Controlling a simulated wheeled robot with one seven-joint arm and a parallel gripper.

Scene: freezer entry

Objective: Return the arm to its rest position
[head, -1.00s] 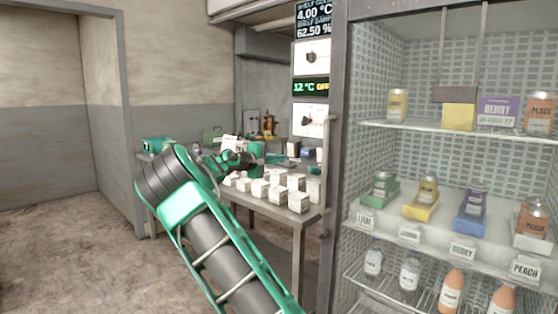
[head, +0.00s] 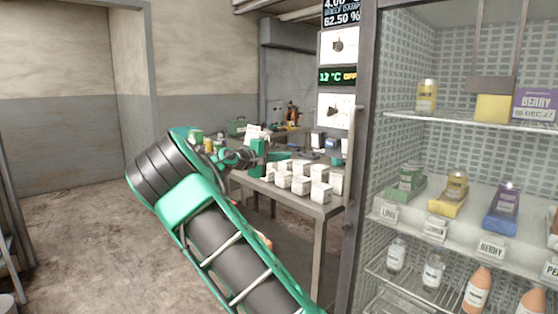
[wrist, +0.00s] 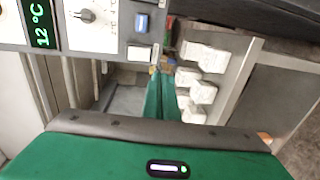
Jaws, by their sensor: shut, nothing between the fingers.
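My arm, green and black, rises from the bottom of the head view and bends at an elbow on the left. My gripper (head: 262,155) is in front of the table with white boxes, held away from the fridge shelves. In the wrist view the green fingers of my gripper (wrist: 162,95) lie side by side, shut, with nothing seen between them. The fingertips point toward the table and wall area; whether they are near any surface I cannot tell exactly.
A grey table (head: 305,205) holds several white boxes (head: 300,185). The glass-front fridge on the right has shelves (head: 470,118) with jars and bottles. A control panel (head: 337,76) reads 12 °C. Open floor (head: 85,220) lies to the left.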

